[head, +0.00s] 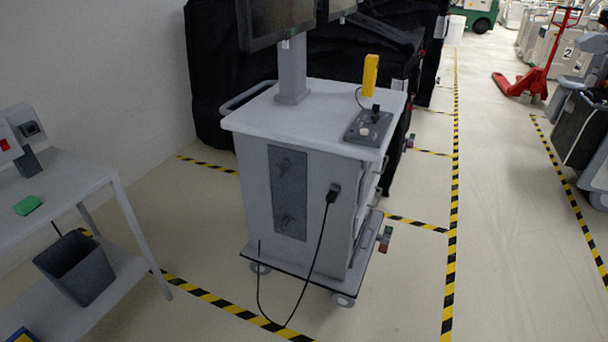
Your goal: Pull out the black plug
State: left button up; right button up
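The black plug (333,192) sits in the side panel of a grey wheeled cart (312,230), right of a dark rectangular panel (288,193). A black cable (318,248) hangs from the plug, runs down to the floor and loops back up toward the cart's lower edge. Neither of my grippers shows in the head view.
The cart carries a monitor post, a control box (369,128) and a yellow object (370,75). A table (75,185) with a bin (76,268) stands left. Black-covered carts stand behind. A red pallet jack (540,70) is far right.

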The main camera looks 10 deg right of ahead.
aim_at(332, 196)
jog(key=i+j, duration=0.4)
jog(key=i, duration=0.15)
jog(key=i+j, duration=0.4)
jog(key=i, duration=0.1)
